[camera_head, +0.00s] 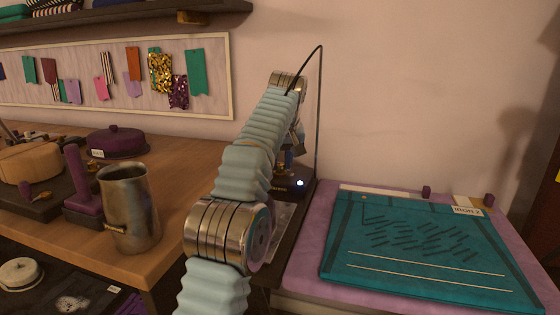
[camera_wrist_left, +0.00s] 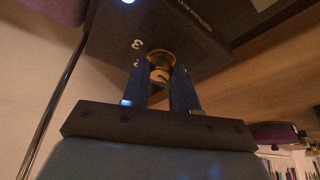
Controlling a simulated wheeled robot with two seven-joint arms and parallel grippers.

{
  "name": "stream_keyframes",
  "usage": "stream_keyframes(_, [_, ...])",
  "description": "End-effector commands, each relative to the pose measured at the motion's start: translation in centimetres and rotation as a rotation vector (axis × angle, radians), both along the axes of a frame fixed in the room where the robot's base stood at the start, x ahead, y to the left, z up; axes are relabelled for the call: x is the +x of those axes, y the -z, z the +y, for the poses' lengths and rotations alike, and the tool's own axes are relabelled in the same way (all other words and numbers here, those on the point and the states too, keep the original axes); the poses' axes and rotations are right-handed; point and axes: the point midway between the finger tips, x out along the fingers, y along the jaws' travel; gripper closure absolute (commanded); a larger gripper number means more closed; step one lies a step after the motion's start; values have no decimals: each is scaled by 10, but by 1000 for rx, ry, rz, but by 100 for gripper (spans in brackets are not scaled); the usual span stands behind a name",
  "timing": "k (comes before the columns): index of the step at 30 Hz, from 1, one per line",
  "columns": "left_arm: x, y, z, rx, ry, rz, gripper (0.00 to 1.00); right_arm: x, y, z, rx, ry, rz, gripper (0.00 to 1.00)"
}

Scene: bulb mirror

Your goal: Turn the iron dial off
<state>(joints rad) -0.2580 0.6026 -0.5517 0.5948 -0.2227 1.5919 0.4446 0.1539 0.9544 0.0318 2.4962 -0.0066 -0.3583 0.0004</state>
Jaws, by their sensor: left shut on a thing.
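The iron dial (camera_wrist_left: 160,66) is a round brass knob on the face of a dark box (camera_wrist_left: 190,30), in the left wrist view. Pale digits, among them a 3, stand beside it. My left gripper (camera_wrist_left: 160,80) has its two blue fingers on either side of the knob, shut on it. In the head view the dark box (camera_head: 293,183) shows a lit white lamp (camera_head: 300,183). There my left arm hides most of the box and the dial, and only a little of the left gripper (camera_head: 288,158) shows. My right gripper is not in view.
A metal jug (camera_head: 130,210) and a purple lidded dish (camera_head: 117,142) stand on the wooden table (camera_head: 185,165) at the left. A thin black cord rises behind the box.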

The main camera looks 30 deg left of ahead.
Motion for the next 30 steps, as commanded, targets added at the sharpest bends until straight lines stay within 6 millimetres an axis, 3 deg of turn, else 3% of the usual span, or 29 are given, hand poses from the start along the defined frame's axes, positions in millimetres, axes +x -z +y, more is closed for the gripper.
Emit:
stream_keyframes(12, [1,0,-1,0,-183,-3,100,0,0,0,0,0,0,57])
stream_keyframes(28, [1,0,-1,0,-205,-2,100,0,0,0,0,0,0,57])
stream_keyframes(29, [1,0,-1,0,-205,-2,71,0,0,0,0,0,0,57])
stream_keyframes(30, [1,0,-1,0,-205,-2,64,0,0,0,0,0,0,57])
